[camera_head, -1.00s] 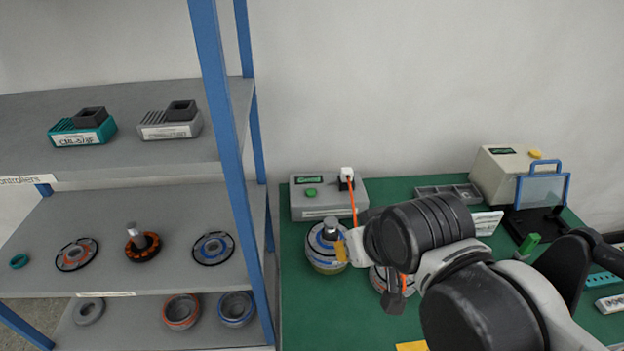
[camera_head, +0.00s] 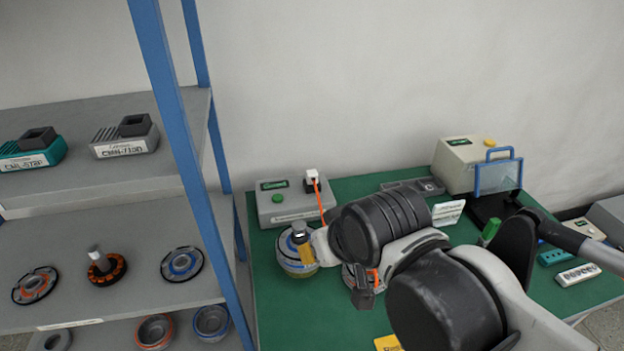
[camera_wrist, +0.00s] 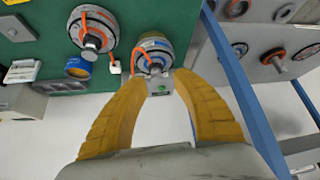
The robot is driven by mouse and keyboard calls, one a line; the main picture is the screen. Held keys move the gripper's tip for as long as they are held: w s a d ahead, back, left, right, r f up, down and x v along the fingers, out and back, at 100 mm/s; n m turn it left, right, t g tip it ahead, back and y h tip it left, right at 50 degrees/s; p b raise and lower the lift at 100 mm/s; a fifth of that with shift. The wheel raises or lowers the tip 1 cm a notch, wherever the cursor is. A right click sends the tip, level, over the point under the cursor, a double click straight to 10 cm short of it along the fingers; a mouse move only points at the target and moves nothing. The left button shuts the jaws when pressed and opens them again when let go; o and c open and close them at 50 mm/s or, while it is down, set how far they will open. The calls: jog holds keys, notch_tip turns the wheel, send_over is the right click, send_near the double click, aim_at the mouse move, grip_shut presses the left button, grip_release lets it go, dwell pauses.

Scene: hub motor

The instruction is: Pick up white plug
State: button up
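The white plug (camera_head: 312,175) stands in a black socket at the right end of a grey test box (camera_head: 291,203), with an orange cable running down from it. In the wrist view a small white piece with an orange cable, apparently the plug (camera_wrist: 115,68), lies left of the fingertips. My gripper (camera_head: 303,246) is over the table in front of the box, close to a hub motor with a shaft (camera_head: 290,255). In the wrist view my gripper (camera_wrist: 162,77) has its two yellow fingers apart, with nothing held between them. The gripper is not touching the plug.
A second hub motor (camera_wrist: 92,38) lies beside the first, partly behind my arm in the head view. A shelf with a blue post (camera_head: 185,140) stands at the left. A beige machine (camera_head: 465,165) stands at the back right of the green table (camera_head: 275,320).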

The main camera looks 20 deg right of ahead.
jog(key=o, duration=0.4)
jog(key=shift+m+g, duration=0.3)
jog(key=shift+g, duration=0.5)
jog(key=w+r, duration=0.2)
jog(key=w, duration=0.1)
jog(key=w+d+r+p, duration=0.1)
jog(key=w+r, duration=0.1)
jog(key=w, duration=0.1)
jog(key=w+d+r+p, duration=0.1)
jog(key=w+r, duration=0.2)
jog(key=shift+w+d, duration=0.15)
jog(key=shift+w, duration=0.15)
jog(key=shift+c, duration=0.2)
jog(key=m+g+p, duration=0.2)
jog(key=g+p, duration=0.3)
send_over(312, 172)
jog(key=f, duration=0.9)
jog(key=shift+s+f, duration=0.3)
jog(key=shift+f, duration=0.1)
notch_tip(312, 172, down, 6)
jog(key=shift+w+d+r+b, duration=0.1)
jog(key=shift+r+b, duration=0.05)
jog(key=shift+b, duration=0.55)
jog(key=shift+w+f+b, duration=0.1)
jog(key=shift+f+b, duration=1)
jog(key=shift+f, duration=1.7)
